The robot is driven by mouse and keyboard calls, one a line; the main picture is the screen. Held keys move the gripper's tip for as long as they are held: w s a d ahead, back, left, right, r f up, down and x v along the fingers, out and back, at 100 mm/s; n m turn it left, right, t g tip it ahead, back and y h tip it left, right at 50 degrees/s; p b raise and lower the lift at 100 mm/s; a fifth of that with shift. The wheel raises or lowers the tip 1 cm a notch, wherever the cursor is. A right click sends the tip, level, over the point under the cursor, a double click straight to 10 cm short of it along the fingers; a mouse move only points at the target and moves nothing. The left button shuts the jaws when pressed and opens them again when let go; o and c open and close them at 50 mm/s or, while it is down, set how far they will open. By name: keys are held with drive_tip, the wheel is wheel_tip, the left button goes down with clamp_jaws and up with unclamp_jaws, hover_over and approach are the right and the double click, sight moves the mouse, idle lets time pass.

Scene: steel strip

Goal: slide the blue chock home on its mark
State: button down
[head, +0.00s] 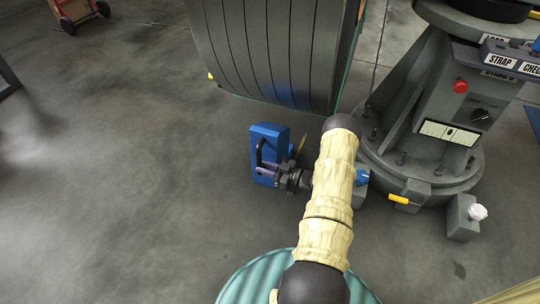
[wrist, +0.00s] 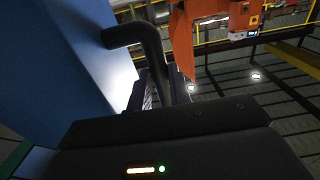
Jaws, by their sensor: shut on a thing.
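The blue chock (head: 268,142) stands upright on the floor just below the big dark coil in the head view. A dark bar handle (head: 259,152) sticks out from its near side. My gripper (head: 271,171) is at the handle, low on the chock's near side, and is shut on the handle. In the wrist view the chock's blue face (wrist: 60,55) fills the left. The bent black handle (wrist: 150,40) runs down between the jaws (wrist: 163,88). I cannot make out a floor mark; the chock and my arm may hide it.
The large grooved coil (head: 265,50) hangs over the area behind the chock. A grey machine pedestal (head: 420,170) with a red button (head: 460,86) stands to the right, close to my arm. A grey block with a white knob (head: 478,212) is at its foot.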

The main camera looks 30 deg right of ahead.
sight(271, 156)
drive_tip(key=shift+w+d+b, duration=0.8)
drive_tip(key=shift+w+d, duration=0.1)
drive_tip(key=shift+d, duration=0.25)
drive_tip(key=shift+w+d+b, duration=0.8)
drive_tip(key=shift+w+d, duration=0.05)
drive_tip(key=shift+d, duration=0.3)
drive_tip(key=shift+w+d, duration=0.1)
drive_tip(key=shift+d, duration=0.05)
drive_tip(key=w+d+b, duration=0.4)
drive_tip(key=d+b, duration=0.1)
idle(0.7)
drive_tip(key=shift+d, duration=0.1)
